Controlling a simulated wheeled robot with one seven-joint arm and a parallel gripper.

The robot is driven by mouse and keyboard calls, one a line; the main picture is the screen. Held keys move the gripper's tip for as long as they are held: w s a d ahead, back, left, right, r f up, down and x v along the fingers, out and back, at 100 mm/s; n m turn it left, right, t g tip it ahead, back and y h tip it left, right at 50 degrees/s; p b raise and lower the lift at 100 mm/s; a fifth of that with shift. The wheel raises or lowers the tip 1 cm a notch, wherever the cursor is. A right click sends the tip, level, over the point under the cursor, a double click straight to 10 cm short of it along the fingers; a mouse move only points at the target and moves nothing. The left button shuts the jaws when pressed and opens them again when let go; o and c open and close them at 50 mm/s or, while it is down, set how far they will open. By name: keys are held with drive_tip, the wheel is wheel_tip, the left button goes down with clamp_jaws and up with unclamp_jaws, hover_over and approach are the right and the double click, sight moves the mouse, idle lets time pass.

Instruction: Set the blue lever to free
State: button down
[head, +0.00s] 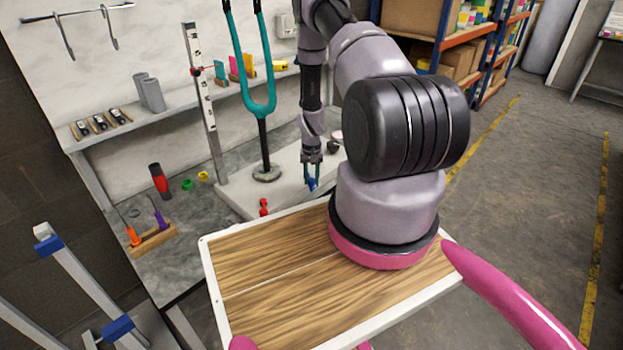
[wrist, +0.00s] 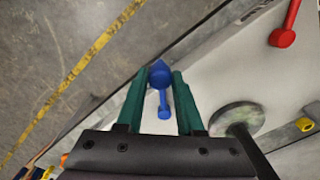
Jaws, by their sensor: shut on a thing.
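The blue lever (wrist: 163,100) shows in the wrist view between the two green fingers of my gripper (wrist: 160,92). Its round blue hub (wrist: 160,72) sits at the fingertips, and its thin arm points back toward the palm. The fingers are closed on the lever. In the head view my gripper (head: 311,178) reaches down over the blue lever (head: 311,184) at the right part of the pale slab. The lever is small there and partly hidden by the fingers. Any label marking its settings cannot be made out.
A red lever (head: 264,206) stands on the same pale slab (head: 236,200); it also shows in the wrist view (wrist: 283,38). A teal fork (head: 262,95) rises from a round base (head: 267,173) close by. An upright scale (head: 205,110) stands left of it. A wooden tray top (head: 270,255) lies in front.

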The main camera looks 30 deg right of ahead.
drive_tip(key=shift+d, duration=0.15)
idle(0.3)
drive_tip(key=w+d+n, duration=0.4)
drive_tip(key=d+n, duration=0.7)
drive_tip(key=n, duration=0.3)
idle(0.4)
drive_tip(key=shift+w+d, duration=0.15)
drive_tip(key=c, duration=0.5)
unclamp_jaws()
drive_tip(key=shift+r, duration=0.1)
